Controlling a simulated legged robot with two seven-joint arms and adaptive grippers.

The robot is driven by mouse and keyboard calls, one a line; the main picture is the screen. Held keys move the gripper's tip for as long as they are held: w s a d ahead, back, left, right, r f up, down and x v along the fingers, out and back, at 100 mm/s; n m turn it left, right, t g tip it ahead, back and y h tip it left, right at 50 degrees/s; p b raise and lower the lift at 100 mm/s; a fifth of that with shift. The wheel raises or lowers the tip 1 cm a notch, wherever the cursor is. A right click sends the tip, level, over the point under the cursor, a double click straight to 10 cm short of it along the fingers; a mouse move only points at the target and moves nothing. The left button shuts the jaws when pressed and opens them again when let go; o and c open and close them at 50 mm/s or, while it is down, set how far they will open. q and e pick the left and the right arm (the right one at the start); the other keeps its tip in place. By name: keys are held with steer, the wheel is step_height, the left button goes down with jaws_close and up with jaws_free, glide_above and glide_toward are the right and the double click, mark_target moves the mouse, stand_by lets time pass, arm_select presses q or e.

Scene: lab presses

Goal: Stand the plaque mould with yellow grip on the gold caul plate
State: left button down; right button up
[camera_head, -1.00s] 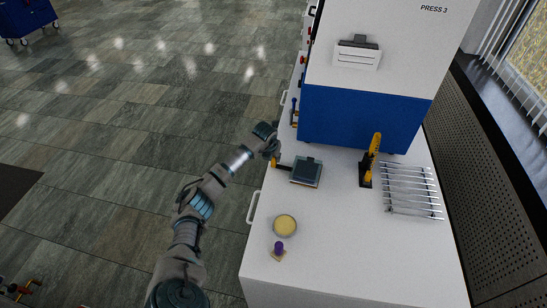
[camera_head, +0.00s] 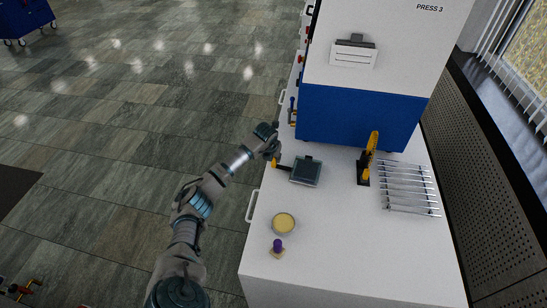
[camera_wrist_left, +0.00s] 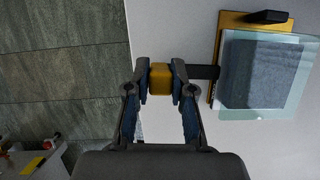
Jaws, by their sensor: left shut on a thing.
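The plaque mould has a yellow grip (camera_wrist_left: 160,80), a dark stem and a clear, glassy body around a blue-grey slab (camera_wrist_left: 262,75). My left gripper (camera_wrist_left: 160,84) is shut on the yellow grip, one finger on each side. In the head view the left gripper (camera_head: 273,153) is at the bench's left edge, with the mould (camera_head: 305,172) to its right. A gold plate (camera_wrist_left: 228,20) with a black block shows under the mould's body, which is offset from it. I cannot tell whether they touch. My right gripper is not in view.
A round pale-yellow disc in a grey rim (camera_head: 284,223) and a purple-knobbed piece (camera_head: 278,246) are at the front left. A yellow lever on a black base (camera_head: 365,172) and several silver rods (camera_head: 409,188) are right. The blue-and-white press (camera_head: 358,115) stands behind.

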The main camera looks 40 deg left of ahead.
arm_select(q)
steer(key=shift+d, duration=0.15)
steer(key=c, duration=1.1)
jaws_free()
steer(key=shift+o, duration=0.9)
steer(key=shift+a+f, duration=0.15)
steer(key=shift+a, duration=0.05)
steer(key=v, duration=1.2)
